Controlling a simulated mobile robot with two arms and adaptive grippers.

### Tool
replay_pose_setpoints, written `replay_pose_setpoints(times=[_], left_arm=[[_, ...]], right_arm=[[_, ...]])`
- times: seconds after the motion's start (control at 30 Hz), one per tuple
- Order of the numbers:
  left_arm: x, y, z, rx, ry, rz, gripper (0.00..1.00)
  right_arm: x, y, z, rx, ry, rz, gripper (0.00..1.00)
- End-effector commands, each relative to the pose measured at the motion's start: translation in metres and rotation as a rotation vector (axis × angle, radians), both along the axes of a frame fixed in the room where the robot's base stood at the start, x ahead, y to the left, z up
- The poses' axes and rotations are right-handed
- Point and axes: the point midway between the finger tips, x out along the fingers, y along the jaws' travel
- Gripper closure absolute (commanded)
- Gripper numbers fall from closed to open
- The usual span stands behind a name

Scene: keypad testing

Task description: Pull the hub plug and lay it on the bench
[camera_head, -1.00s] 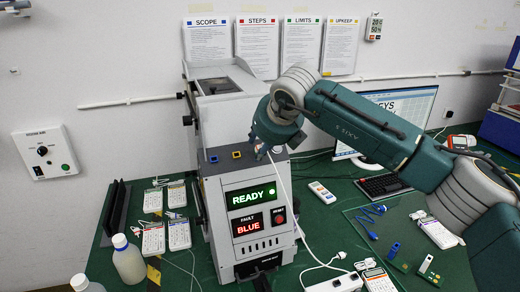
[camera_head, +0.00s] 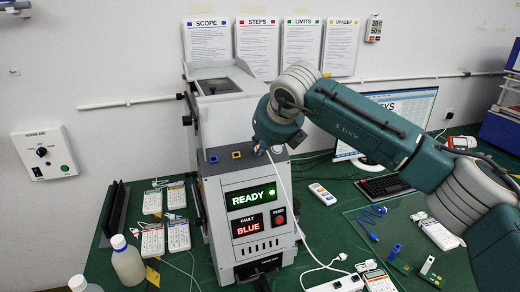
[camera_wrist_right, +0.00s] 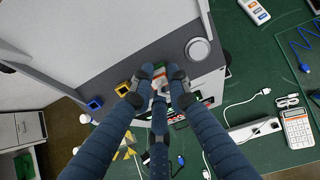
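My right gripper (camera_head: 260,148) is at the top front edge of the grey test machine (camera_head: 205,190), at the right of its blue and yellow sockets. In the right wrist view the fingers of this gripper (camera_wrist_right: 160,88) are drawn together around a small pale plug (camera_wrist_right: 158,80), which they largely hide. A white cable (camera_head: 287,195) hangs from the gripper down to the bench (camera_head: 325,215), towards a white strip or hub (camera_head: 335,285). Whether the plug still sits in the machine is hidden by the fingers. My left gripper is out of view.
The machine shows READY in green and BLUE in red beside a red reset button (camera_head: 279,220). Calculators, bottles (camera_head: 127,262), a blue cable (camera_head: 372,220) and a keyboard (camera_head: 383,186) lie around it. Bare green bench shows right of the machine.

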Motion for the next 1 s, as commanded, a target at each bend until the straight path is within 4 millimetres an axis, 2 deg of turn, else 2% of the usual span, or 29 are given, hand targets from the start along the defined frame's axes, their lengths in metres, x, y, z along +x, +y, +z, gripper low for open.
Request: replay_pose_setpoints(times=[0.4,1.0], left_arm=[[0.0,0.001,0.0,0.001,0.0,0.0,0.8],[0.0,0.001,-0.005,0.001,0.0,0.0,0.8]], right_arm=[[-0.002,0.001,0.001,0.002,0.001,0.003,1.0],[-0.015,-0.005,0.02,0.002,0.0,0.001,1.0]])
